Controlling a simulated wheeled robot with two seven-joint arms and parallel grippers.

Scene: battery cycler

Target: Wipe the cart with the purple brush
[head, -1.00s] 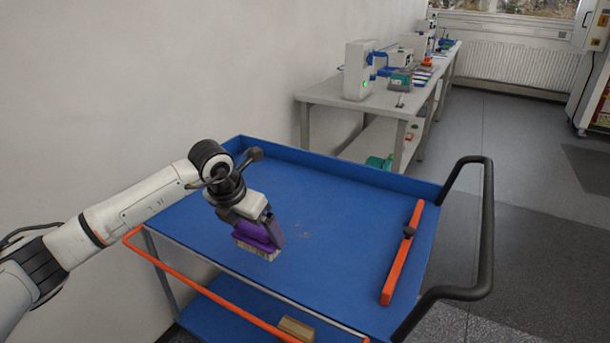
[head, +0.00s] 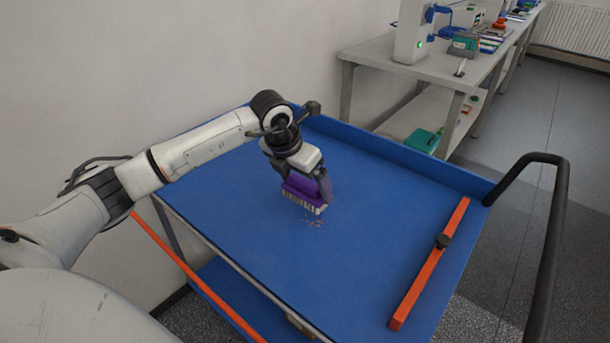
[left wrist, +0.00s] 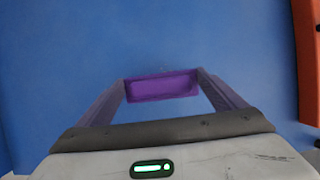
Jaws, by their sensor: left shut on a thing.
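The purple brush (head: 303,193) has a purple body and pale bristles that point down. My left gripper (head: 312,182) is shut on it, over the blue top of the cart (head: 360,250). In the left wrist view the brush (left wrist: 162,86) sits between the two fingers of my left gripper (left wrist: 165,88). Small brownish specks (head: 315,223) lie on the cart top just in front of the bristles. I cannot tell whether the bristles touch the surface. My right gripper is not in view.
An orange bar (head: 430,266) with a dark knob lies on the cart's right side. A black handle (head: 548,240) stands at the right edge. A grey bench (head: 390,57) with equipment is behind. The wall is close on the left. The middle of the cart top is clear.

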